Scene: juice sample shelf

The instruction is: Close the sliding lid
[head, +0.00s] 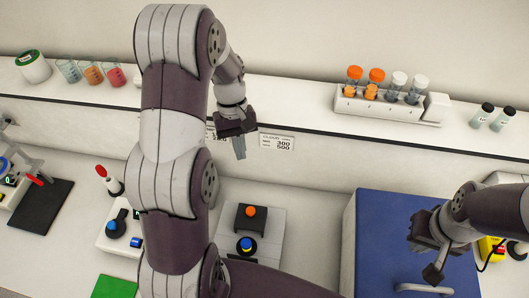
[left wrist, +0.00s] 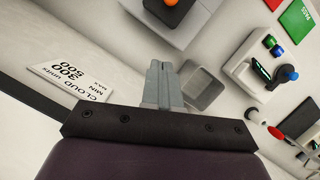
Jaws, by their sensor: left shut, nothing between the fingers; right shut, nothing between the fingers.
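A grey device (head: 270,222) on the bench carries a dark plate with an orange knob (head: 250,211) and a blue knob (head: 246,244). I cannot tell for sure whether this plate is the sliding lid. Part of the device shows at the top of the left wrist view (left wrist: 185,30). My left gripper (head: 239,147) is shut and empty, above and behind the device, near the shelf front; its fingers also show in the left wrist view (left wrist: 163,70). My right gripper (head: 430,262) is shut and empty over the blue box lid (head: 375,235). My left arm hides part of the bench.
A metal handle (head: 425,289) is on the blue lid. The shelf holds a rack (head: 385,104) with capped tubes and several beakers (head: 93,74). A label card (head: 277,142) hangs behind my left gripper. A small grey tray (left wrist: 204,88) lies beside its fingers in the wrist view.

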